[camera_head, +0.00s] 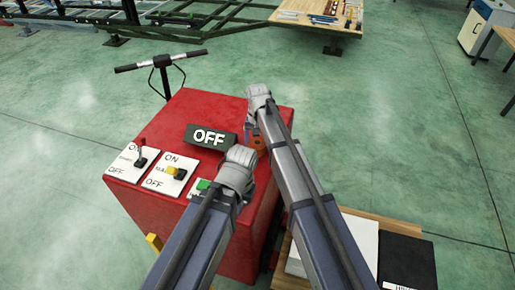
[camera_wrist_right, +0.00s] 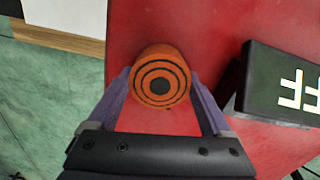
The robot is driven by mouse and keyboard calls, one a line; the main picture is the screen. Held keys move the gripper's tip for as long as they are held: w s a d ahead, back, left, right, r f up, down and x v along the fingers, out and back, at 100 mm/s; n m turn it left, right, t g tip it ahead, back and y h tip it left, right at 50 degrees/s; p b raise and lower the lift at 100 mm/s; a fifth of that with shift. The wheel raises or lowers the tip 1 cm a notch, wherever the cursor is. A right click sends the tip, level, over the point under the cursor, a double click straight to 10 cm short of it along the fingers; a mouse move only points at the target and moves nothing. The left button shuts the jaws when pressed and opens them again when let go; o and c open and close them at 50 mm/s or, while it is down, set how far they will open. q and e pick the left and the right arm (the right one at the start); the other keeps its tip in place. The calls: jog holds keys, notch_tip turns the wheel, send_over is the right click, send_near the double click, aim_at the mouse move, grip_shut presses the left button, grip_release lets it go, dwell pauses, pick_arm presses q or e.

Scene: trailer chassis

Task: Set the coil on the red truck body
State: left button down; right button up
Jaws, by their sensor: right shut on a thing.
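The coil (camera_wrist_right: 161,80) is an orange cylinder with black rings on its end. My right gripper (camera_wrist_right: 163,95) has its two purple fingers on either side of it and is shut on it. The red truck body (camera_head: 170,118) lies beneath in the head view, and its red top (camera_wrist_right: 215,30) fills much of the right wrist view. The coil (camera_head: 257,143) is over that top, partly hidden by my arm. I cannot tell whether it touches the surface. My left gripper (camera_head: 239,168) is over the body's front right part. Its fingers are hidden.
A black OFF sign (camera_head: 209,138) stands on the red top, close to the coil. Switch panels (camera_head: 170,172) sit along the front edge. A handlebar (camera_head: 160,61) rises behind. A wooden table (camera_head: 348,217) with papers and a black folder (camera_head: 407,262) is at right.

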aim_at(257, 142)
pick_arm(q)
jog(key=shift+f, duration=0.1)
pick_arm(e)
jog(key=shift+f, duration=0.15)
jog(key=o, duration=1.4)
jog(key=shift+c, duration=0.2)
pick_arm(q)
notch_tip(257, 142, up, 12)
jog(key=p, duration=1.2)
jog(key=shift+r, duration=0.2)
pick_arm(e)
notch_tip(257, 142, up, 12)
jog(key=shift+r, duration=0.2)
